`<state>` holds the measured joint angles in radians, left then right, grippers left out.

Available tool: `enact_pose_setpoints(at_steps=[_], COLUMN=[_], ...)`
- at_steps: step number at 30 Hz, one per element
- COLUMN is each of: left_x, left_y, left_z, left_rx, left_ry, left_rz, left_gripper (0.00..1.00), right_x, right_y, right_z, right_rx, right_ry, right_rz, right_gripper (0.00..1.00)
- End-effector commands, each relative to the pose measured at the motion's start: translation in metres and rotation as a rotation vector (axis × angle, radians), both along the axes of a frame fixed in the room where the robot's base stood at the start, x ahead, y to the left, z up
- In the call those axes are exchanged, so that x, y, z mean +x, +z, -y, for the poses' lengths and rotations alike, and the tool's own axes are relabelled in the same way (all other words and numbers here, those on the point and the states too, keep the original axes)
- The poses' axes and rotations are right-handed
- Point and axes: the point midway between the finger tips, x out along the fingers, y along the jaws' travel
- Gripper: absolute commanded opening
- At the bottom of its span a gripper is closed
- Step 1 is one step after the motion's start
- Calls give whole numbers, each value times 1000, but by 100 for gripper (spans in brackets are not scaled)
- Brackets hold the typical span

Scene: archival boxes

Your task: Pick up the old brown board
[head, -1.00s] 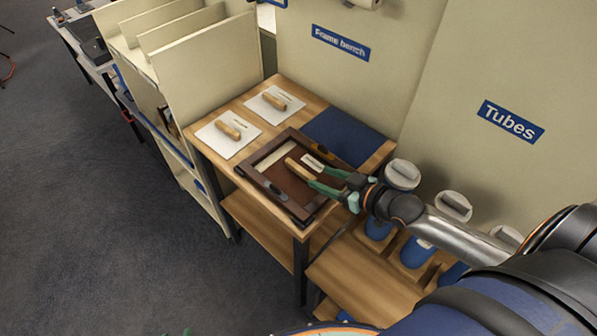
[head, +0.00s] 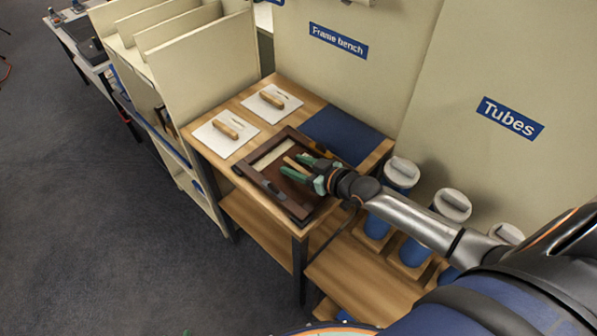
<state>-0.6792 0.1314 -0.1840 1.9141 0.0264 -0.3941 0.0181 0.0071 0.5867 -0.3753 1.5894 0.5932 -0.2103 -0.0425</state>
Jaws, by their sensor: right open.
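A dark brown board (head: 293,191) lies flat inside a dark wooden frame (head: 262,145) on the bench. A light wooden handle-like piece (head: 295,162) lies over the board, partly hidden by my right gripper (head: 294,168). My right gripper is open, with its green fingers over the board beside the wooden piece. I cannot tell whether the fingers touch it. A green sliver at the bottom edge may be my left gripper (head: 187,333).
Two white sheets with wooden-handled tools (head: 272,100) lie behind the frame. A blue mat (head: 338,134) covers the back right of the bench (head: 212,160). Blue tubes with grey lids (head: 402,170) stand to the right, and a cream rack (head: 205,65) stands left.

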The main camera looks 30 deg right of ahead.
Motion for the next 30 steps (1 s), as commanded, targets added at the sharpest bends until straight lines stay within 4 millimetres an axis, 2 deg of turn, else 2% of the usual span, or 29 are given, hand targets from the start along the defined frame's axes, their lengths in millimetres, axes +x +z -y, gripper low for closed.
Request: enact_pose_setpoints(at_steps=[5,19,30], left_x=[0,0,0], left_y=[0,0,0], left_z=[0,0,0], left_rx=[0,0,0], left_ry=[0,0,0], left_rz=[0,0,0], left_gripper=[50,50,50], right_x=[0,-1,-1], right_y=[0,0,0], right_z=[0,0,0], right_rx=[1,1,1], right_ry=[0,0,0], right_rz=[-1,-1,-1], right_gripper=[54,1,0])
